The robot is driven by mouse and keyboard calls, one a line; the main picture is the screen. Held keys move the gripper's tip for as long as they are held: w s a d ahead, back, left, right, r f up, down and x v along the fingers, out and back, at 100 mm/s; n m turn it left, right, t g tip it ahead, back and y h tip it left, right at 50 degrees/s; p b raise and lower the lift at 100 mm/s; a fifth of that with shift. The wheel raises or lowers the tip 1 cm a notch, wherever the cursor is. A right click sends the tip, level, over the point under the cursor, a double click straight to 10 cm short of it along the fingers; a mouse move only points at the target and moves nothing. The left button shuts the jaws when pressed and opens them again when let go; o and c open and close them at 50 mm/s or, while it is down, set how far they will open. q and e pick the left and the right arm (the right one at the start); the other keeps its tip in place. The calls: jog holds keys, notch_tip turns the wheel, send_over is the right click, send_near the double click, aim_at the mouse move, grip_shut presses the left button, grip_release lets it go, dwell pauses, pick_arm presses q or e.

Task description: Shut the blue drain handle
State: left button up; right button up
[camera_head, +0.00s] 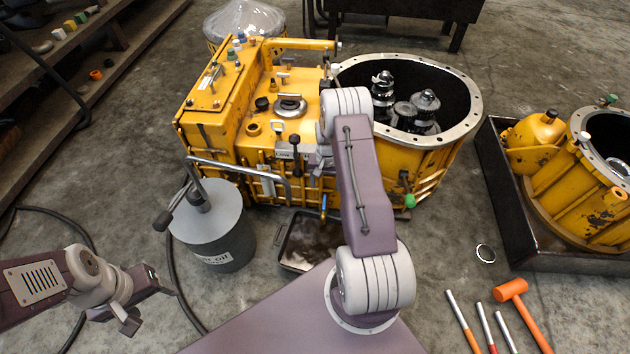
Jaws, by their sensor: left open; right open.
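The yellow transmission housing (255,130) stands on the floor at the centre. The small blue drain handle (323,204) shows low on its front side, upright, just above a drain pan (285,257). My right arm reaches up over the housing, and its gripper (312,158) is at the housing's front face, above the blue handle and apart from it. The arm partly hides this gripper, and its fingers are hard to make out. My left gripper (142,303) is open and empty over the floor at the lower left, well away from the handle.
A grey oil bucket (213,243) with a pump stands left of the drain pan. A dark tray (513,213) with another yellow housing (560,178) is at the right. An orange mallet (525,310) and several rods lie at the lower right. A shelf is at the left.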

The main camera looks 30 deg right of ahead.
aim_at(324, 202)
notch_tip(324, 202, down, 10)
jog(key=b, duration=0.8)
jog(key=shift+s+f+b, duration=0.1)
jog(key=shift+f+b, duration=0.1)
jog(key=shift+b, duration=0.15)
jog(key=shift+f, duration=0.25)
grip_shut()
